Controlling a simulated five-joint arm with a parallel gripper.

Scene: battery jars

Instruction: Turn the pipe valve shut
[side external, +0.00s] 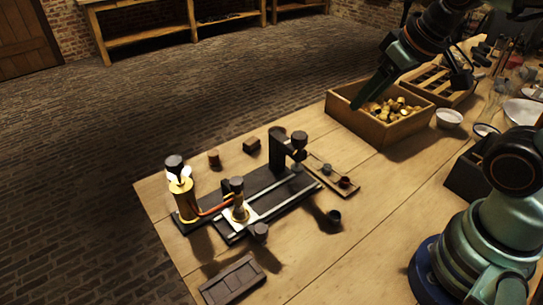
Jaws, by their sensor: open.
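A brass cylinder (186,203) with a bright white glare and a dark knob on top stands at the left end of a dark base plate (219,231). A reddish copper pipe (214,209) runs from it to a short brass fitting (240,213) with a dark cap (236,184). No valve handle can be told apart clearly, nor whether the valve is open or shut.
A wooden box (340,112) of brass pieces stands behind the assembly to the right. The table's middle is clear.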

